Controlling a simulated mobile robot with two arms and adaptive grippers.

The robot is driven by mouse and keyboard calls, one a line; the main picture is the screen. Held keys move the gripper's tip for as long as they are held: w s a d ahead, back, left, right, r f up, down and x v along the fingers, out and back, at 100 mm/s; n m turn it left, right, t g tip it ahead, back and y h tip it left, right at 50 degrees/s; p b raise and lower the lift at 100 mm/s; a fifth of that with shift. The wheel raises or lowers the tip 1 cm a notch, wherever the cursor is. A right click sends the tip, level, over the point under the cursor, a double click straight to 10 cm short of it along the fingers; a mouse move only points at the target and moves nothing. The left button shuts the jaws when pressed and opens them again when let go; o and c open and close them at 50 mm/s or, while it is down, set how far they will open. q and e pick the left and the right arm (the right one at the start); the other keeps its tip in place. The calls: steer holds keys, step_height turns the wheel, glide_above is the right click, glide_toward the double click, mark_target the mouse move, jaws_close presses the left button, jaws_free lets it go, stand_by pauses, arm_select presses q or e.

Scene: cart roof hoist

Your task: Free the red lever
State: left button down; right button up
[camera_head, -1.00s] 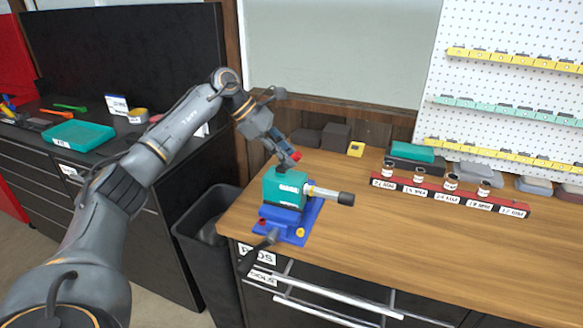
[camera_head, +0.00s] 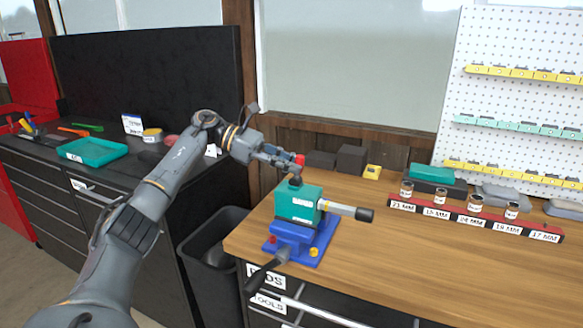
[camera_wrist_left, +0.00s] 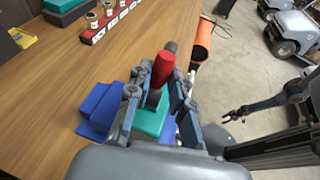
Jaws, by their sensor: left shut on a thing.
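A teal block (camera_head: 297,203) sits in a blue vise (camera_head: 300,240) at the bench's front left corner. A red lever (camera_head: 300,159) stands up at the top of the teal block. My left gripper (camera_head: 292,167) is at the lever, above the block. In the left wrist view the red lever (camera_wrist_left: 163,70) stands between the two fingers, and my left gripper (camera_wrist_left: 158,98) is shut on it. The lever's lower part is partly hidden by the fingers. My right gripper (camera_wrist_left: 235,115) shows small at the right of the wrist view, apart from the bench, and looks open and empty.
A silver rod with a black end (camera_head: 345,210) sticks out right from the teal block. The vise handle (camera_head: 262,275) hangs over the front edge. A red rack (camera_head: 470,217) with small jars stands to the right. A black bin (camera_head: 212,245) is left of the bench.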

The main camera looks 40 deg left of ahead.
arm_select(q)
steer(key=shift+r, duration=0.1)
steer(key=c, duration=1.2)
jaws_free()
steer(key=shift+o, duration=0.2)
steer(key=shift+a, duration=0.15)
steer(key=v, duration=1.1)
steer(key=shift+s+a, duration=0.25)
steer(key=shift+a, duration=0.1)
